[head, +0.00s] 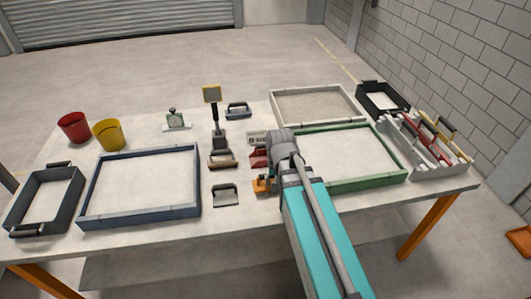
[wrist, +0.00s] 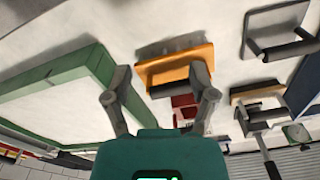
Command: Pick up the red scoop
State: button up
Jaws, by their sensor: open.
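The red scoop (head: 258,158) lies on the table just left of my arm's end in the head view, partly covered by it. In the wrist view the red scoop (wrist: 183,101) shows between the fingers, low in the picture, partly hidden by my gripper body. My gripper (wrist: 160,78) is open and empty above the table. An orange tool (wrist: 177,70) with a dark handle lies between and beyond the fingertips in that view. The orange tool (head: 262,185) is in front of the red scoop in the head view.
A green-framed tray (head: 375,184) is right of the scoop. A tool rack (head: 440,160) is far right.

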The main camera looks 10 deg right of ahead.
aim_at(264, 144)
jog(key=w+r+m+t+p, duration=0.1)
jog(key=w+r+m+p, duration=0.2)
jog(key=w+m, duration=0.4)
jog(key=w+r+m+p, duration=0.4)
jog(key=w+m, duration=0.3)
jog(key=w, duration=0.7)
jog(key=shift+w+r+m+t, duration=0.35)
jog(key=shift+r+m+t, duration=0.05)
jog(key=shift+r, duration=0.05)
jog(key=shift+f, duration=0.15)
jog(key=f+b, duration=0.3)
jog(key=w+f+b, duration=0.1)
jog(key=f+b, duration=0.3)
jog(key=shift+w+f+b, duration=0.15)
jog(key=shift+w+b, duration=0.05)
jog(key=shift+b, duration=0.1)
jog(key=shift+w+f+b, duration=0.1)
jog(key=shift+f+b, duration=0.35)
jog(key=shift+f, duration=0.1)
jog(key=shift+w+d+f+b, duration=0.1)
jog(key=shift+w+f+b, duration=0.15)
jog(key=shift+f+b, duration=0.6)
jog(key=shift+w+a+f+b, duration=0.1)
jog(key=shift+w+f+b, duration=0.1)
jog(key=shift+f+b, duration=0.6)
jog(key=shift+w+d+f+b, duration=0.1)
jog(key=shift+w+f+b, duration=0.15)
jog(key=shift+f+b, duration=0.55)
